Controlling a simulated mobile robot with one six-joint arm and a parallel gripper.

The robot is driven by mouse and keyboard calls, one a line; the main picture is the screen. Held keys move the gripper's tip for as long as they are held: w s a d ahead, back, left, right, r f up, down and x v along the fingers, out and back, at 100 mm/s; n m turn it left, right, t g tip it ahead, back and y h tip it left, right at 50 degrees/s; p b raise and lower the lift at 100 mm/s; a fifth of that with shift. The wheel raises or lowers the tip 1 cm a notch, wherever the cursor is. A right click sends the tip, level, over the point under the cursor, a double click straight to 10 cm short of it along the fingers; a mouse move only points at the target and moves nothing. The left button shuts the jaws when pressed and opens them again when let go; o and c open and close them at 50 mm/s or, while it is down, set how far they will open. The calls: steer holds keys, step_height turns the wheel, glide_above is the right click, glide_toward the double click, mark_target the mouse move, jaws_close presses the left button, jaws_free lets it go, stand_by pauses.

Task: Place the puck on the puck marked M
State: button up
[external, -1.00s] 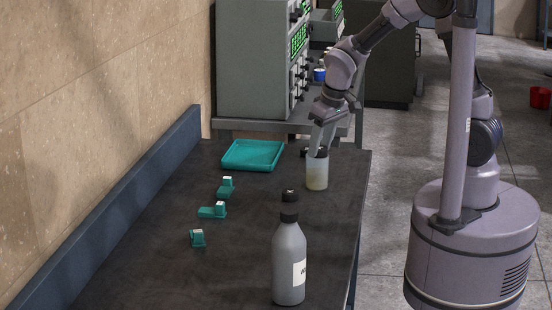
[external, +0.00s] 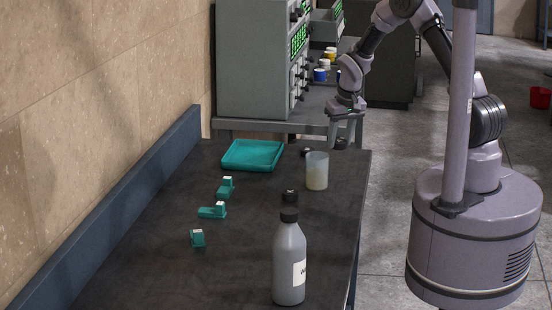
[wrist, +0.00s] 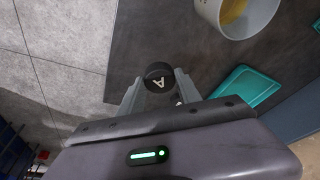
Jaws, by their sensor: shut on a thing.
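My gripper (external: 341,136) is shut on a black puck (external: 341,143), above the table's far right edge. In the wrist view, my gripper (wrist: 158,88) has that puck (wrist: 158,76) between its fingertips, and its top shows a white letter A. A dark puck (external: 305,152) lies on the table behind the beaker, left of the held one. Another dark puck (external: 289,195) with a white mark shows just behind the bottle's cap. I cannot read either mark as M. Part of a dark thing with a white mark shows beside the right finger in the wrist view.
A beaker (external: 317,175) with yellowish contents stands near the right edge; a grey bottle (external: 289,265) stands in front. A teal tray (external: 270,166) lies at the back. Several small teal pieces (external: 213,211) lie at left. The table's middle is clear.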

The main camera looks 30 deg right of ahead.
glide_above(305, 149)
steer(key=s, duration=0.1)
steer(key=shift+f+b, duration=0.45)
steer(key=shift+f, duration=0.5)
step_height(305, 149, down, 4)
steer(key=shift+r+b, duration=0.25)
steer(key=shift+b, duration=0.35)
steer(key=shift+r, duration=0.15)
steer(key=o, duration=1.3)
steer(key=shift+o, duration=0.2)
